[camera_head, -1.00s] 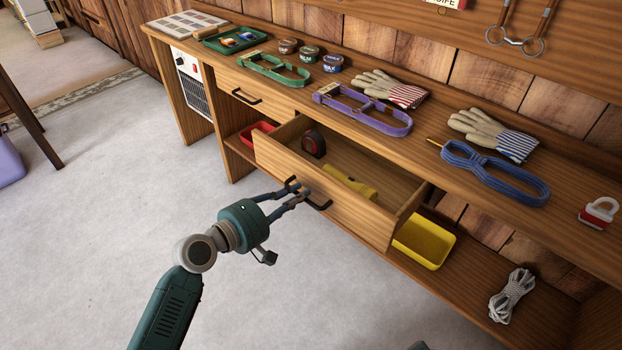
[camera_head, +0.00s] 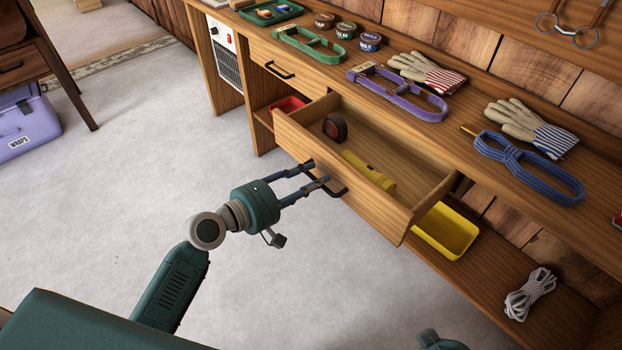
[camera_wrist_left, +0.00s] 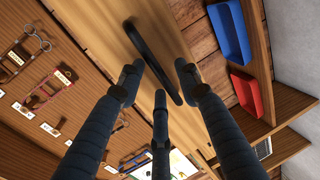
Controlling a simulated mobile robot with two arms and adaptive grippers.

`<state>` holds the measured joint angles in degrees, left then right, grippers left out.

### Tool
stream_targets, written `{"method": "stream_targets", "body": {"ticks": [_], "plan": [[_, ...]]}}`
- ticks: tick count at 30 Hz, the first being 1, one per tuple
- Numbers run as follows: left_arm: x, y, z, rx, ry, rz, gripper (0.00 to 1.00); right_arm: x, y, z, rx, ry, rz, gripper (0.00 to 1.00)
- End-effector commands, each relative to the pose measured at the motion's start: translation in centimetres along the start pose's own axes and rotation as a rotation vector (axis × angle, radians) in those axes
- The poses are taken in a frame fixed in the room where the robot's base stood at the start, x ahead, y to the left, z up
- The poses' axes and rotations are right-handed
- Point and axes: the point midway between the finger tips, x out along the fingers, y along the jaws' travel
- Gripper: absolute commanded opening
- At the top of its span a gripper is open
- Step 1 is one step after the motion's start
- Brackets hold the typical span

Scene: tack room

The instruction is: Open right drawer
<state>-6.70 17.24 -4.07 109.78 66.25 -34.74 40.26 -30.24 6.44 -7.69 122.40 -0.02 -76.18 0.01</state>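The right drawer (camera_head: 345,189) is pulled out from the wooden bench. Inside it are a yellow flashlight (camera_head: 370,171) and a round dark and red object (camera_head: 334,127). Its black handle (camera_head: 339,192) is on the drawer front and shows also in the wrist view (camera_wrist_left: 152,58). My left gripper (camera_head: 318,174) is at the handle, its fingers spread apart. In the wrist view, the spread fingers lie around the handle's near end; contact is unclear.
The left drawer (camera_head: 290,75) is shut. A red bin (camera_head: 289,106), a yellow bin (camera_head: 446,230) and a rope bundle (camera_head: 530,293) are on the lower shelf. Halters and gloves lie on the bench top. The grey floor in front is clear; a purple case (camera_head: 25,125) stands at left.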

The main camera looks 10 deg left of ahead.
Motion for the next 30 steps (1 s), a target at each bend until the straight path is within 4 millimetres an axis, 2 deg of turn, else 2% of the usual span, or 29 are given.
{"method": "stream_targets", "body": {"ticks": [5, 8, 21, 25, 30], "plan": [[-0.1, 0.0, 0.1, 0.0, -0.001, 0.0, 0.34, -0.1, -0.1, 0.0, -0.001, 0.002, -0.002, 0.44], [-0.9, -0.1, 0.0, 0.001, 0.0, -0.003, 0.34, -0.1, -0.1, 0.0, -0.001, 0.001, -0.002, 0.44], [-9.6, -0.2, 0.1, 0.0, -0.001, -0.005, 0.34, 0.0, 0.0, 0.0, -0.001, 0.001, -0.001, 0.44], [-11.2, -0.2, 0.0, -0.001, 0.0, -0.003, 0.34, 0.0, 0.0, 0.0, -0.001, 0.001, -0.001, 0.44], [-12.0, 0.0, 0.0, 0.0, -0.001, -0.001, 0.34, 0.0, 0.0, 0.0, 0.0, 0.001, 0.0, 0.44]]}}
